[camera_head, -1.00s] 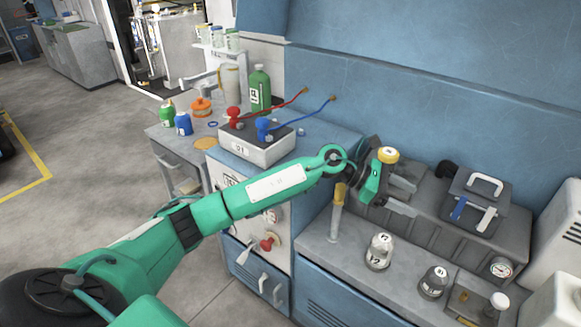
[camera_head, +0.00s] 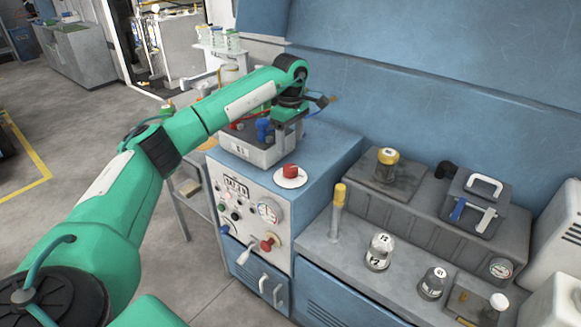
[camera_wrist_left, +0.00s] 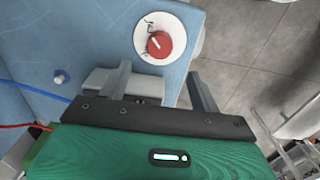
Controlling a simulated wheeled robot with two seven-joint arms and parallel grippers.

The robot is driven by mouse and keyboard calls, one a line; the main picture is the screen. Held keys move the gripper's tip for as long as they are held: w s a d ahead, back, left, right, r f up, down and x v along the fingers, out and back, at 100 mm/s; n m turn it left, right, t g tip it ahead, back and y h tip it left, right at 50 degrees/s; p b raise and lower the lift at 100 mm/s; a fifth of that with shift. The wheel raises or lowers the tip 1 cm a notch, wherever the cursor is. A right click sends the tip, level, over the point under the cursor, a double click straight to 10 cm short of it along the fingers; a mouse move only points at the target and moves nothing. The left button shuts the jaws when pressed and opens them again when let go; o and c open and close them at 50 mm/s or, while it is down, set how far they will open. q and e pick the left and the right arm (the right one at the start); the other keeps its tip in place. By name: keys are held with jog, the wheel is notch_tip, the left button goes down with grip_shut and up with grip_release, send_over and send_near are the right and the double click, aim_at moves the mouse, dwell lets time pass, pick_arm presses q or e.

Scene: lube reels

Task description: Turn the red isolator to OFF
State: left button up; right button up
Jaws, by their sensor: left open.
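The red isolator (camera_head: 290,171) is a red knob on a round white plate on top of the blue cabinet. In the left wrist view the knob (camera_wrist_left: 159,44) shows a short white mark pointing to the upper left; the dark lettering around it is too small to read. My left gripper (camera_head: 290,113) is above the cabinet top, behind the isolator in the head view. In the left wrist view its two fingers (camera_wrist_left: 160,78) are spread apart with nothing between them, and the knob lies beyond their tips, untouched. My right gripper is not in view.
A white box (camera_head: 262,152) with red and blue cable plugs stands left of the isolator, partly hidden by my left arm. A red button (camera_head: 268,244) and gauge are on the cabinet front. A yellow-topped post (camera_head: 337,205) and jars stand on the right bench.

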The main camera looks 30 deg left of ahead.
aim_at(290, 167)
pick_arm(q)
notch_tip(290, 167, down, 11)
jog(key=shift+r+p, duration=0.1)
jog(key=shift+p, duration=0.6)
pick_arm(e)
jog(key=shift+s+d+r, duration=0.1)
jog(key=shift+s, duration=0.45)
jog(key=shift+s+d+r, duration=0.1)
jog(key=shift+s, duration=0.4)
pick_arm(q)
jog(key=c, duration=1)
